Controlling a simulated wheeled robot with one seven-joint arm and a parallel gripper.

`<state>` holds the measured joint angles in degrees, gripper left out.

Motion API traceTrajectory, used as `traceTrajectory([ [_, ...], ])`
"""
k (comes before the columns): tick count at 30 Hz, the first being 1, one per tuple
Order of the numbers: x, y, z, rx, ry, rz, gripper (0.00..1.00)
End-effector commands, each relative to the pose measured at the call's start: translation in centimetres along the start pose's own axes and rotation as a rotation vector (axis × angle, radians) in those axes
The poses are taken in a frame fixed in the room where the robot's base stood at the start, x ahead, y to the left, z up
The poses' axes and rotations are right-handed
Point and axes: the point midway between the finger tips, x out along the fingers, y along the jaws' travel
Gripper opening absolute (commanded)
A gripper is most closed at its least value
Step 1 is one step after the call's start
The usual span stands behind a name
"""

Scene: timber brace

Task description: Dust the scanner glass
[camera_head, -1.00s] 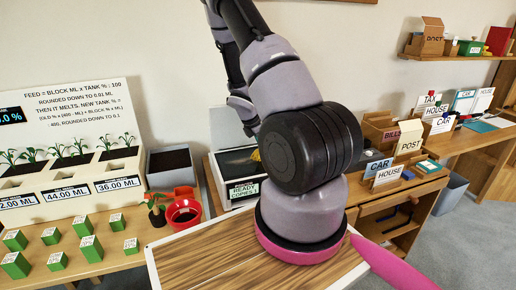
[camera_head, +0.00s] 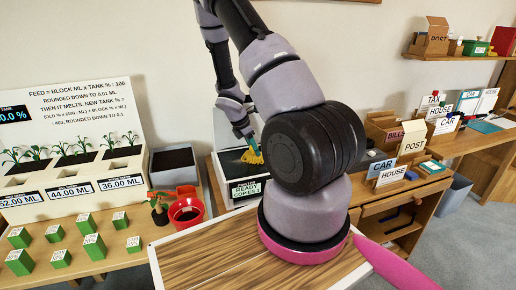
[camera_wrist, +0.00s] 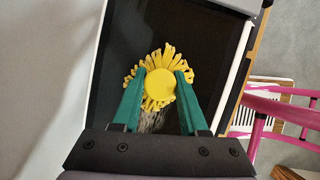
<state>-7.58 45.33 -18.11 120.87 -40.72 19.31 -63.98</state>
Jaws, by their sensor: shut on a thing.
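The scanner (camera_head: 238,192) stands on the table behind my arm, with its lid raised at the back and a "READY COPIES" label on its front. Its dark glass (camera_wrist: 115,55) fills most of the wrist view. My gripper (camera_wrist: 160,76) has green fingers and is shut on a yellow duster (camera_wrist: 158,88) with a round head and fringe. The duster also shows over the glass in the head view (camera_head: 252,157). A greyish dust patch (camera_wrist: 152,122) lies on the glass just below the duster. I cannot tell whether the duster touches the glass. My arm hides the scanner's right part.
A grey bin (camera_head: 174,165), a red pot (camera_head: 186,212) and a small potted plant (camera_head: 158,207) stand left of the scanner. Green blocks (camera_head: 94,246) and a planter board stand further left. Sorting boxes with signs (camera_head: 380,168) stand right.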

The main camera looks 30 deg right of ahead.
Motion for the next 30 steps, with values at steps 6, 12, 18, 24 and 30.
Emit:
traceTrajectory([
  [6,-0.8,0.4,-1.9,-0.003,0.000,0.002,0.00],
  [12,-1.1,0.5,-2.5,-0.002,0.000,0.001,0.00],
  [18,-1.5,0.7,-3.7,-0.003,0.000,0.001,0.00],
  [24,-2.0,1.1,-5.4,-0.003,0.000,0.001,0.00],
  [30,-2.2,1.1,-6.2,-0.003,0.002,0.001,0.00],
])
